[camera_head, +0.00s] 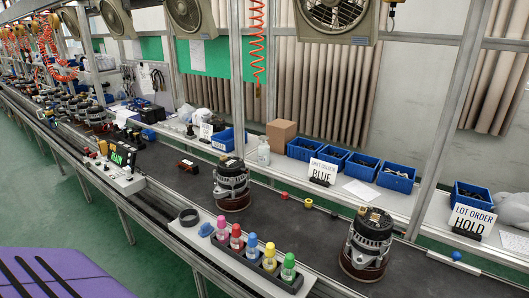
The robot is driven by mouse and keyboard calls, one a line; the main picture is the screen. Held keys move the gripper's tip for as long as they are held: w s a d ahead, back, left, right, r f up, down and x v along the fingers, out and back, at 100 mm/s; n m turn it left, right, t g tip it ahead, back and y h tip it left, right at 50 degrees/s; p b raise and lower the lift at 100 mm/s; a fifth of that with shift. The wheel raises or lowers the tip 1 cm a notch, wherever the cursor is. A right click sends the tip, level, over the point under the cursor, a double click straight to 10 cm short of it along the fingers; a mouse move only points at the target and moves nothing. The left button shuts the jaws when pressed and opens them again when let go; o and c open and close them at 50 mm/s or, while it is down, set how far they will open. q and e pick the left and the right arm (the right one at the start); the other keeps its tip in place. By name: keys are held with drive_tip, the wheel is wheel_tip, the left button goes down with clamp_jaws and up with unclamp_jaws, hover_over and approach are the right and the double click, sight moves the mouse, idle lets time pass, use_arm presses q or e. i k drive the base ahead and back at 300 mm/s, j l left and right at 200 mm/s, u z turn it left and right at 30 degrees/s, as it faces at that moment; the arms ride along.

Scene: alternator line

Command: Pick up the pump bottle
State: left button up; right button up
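A small pale, translucent bottle (263,154) stands upright on the far ledge behind the dark conveyor. It looks like the pump bottle, though its top is too small to make out clearly. It stands just left of a brown cardboard box (281,136) and right of a blue bin (229,139). Neither of my grippers is in view, and nothing touches the bottle.
Two alternators (231,184) (368,244) stand on the dark conveyor (290,217). A black rack of several colour-capped bottles (249,264) is on the near ledge. Blue bins (304,148), a BLUE sign (323,171) and a HOLD sign (471,221) line the far ledge. Metal posts rise behind the conveyor.

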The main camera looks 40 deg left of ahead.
sight(263, 148)
drive_tip(key=j+z, duration=0.1)
drive_tip(key=j, duration=0.35)
drive_tip(key=k+j, duration=0.1)
drive_tip(key=j, duration=0.35)
drive_tip(key=j+z, duration=0.15)
drive_tip(key=j, duration=0.3)
drive_tip(key=k+j+z, duration=0.1)
drive_tip(key=j, duration=0.3)
drive_tip(key=k+j, duration=0.1)
drive_tip(key=j, duration=0.35)
drive_tip(key=k+j+z, duration=0.15)
drive_tip(key=j, duration=0.25)
drive_tip(key=k+j+z, duration=0.1)
drive_tip(key=j, duration=0.35)
